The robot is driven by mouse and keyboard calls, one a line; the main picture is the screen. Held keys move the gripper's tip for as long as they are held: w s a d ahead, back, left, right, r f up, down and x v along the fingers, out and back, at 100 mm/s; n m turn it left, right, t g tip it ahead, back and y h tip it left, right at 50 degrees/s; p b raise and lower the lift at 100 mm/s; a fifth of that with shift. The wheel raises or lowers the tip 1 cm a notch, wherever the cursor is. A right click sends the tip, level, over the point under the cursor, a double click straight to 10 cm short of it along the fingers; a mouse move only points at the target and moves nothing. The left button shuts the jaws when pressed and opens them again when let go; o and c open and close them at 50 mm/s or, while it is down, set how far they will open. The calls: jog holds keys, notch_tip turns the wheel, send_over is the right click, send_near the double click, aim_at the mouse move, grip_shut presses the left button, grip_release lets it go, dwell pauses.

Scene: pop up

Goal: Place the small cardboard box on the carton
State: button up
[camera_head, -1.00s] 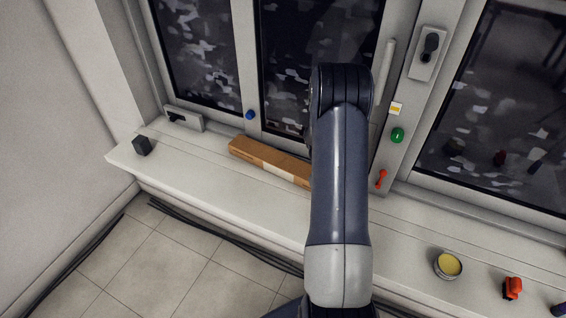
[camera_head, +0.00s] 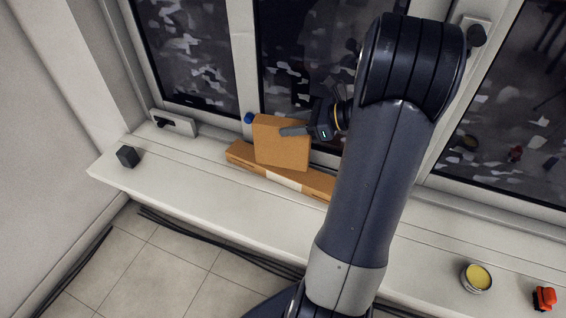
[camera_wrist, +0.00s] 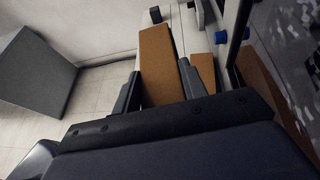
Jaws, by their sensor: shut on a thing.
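The small cardboard box (camera_head: 280,146) is an orange-brown block, held upright by my gripper (camera_head: 298,131), which reaches in from the right. The wrist view shows the box (camera_wrist: 160,62) between both fingers. The carton (camera_head: 318,183) is a long, low brown box with a pale label, lying on the window sill along the window. The small box appears over the carton's left part in the head view and hides some of it. In the wrist view a brown strip of the carton (camera_wrist: 203,70) shows right of the box. I cannot tell whether the two touch.
On the sill (camera_head: 200,195) are a dark cube (camera_head: 127,156) at the left and a yellow-topped tin (camera_head: 477,278) and a red object (camera_head: 544,298) at the right. The window with its handles stands close behind the carton. Cables lie on the floor below.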

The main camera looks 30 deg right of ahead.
jog(key=shift+w+d+r+m+t+h, duration=0.5)
jog(key=shift+w+d+r+m+h, duration=0.1)
jog(key=shift+w+m, duration=0.1)
notch_tip(320, 180, down, 10)
jog(key=shift+d+r+b, duration=0.1)
jog(key=shift+b, duration=0.65)
jog(key=o, duration=1.2)
jog(key=shift+o, duration=0.2)
jog(key=v, duration=0.7)
jog(key=shift+s, duration=0.2)
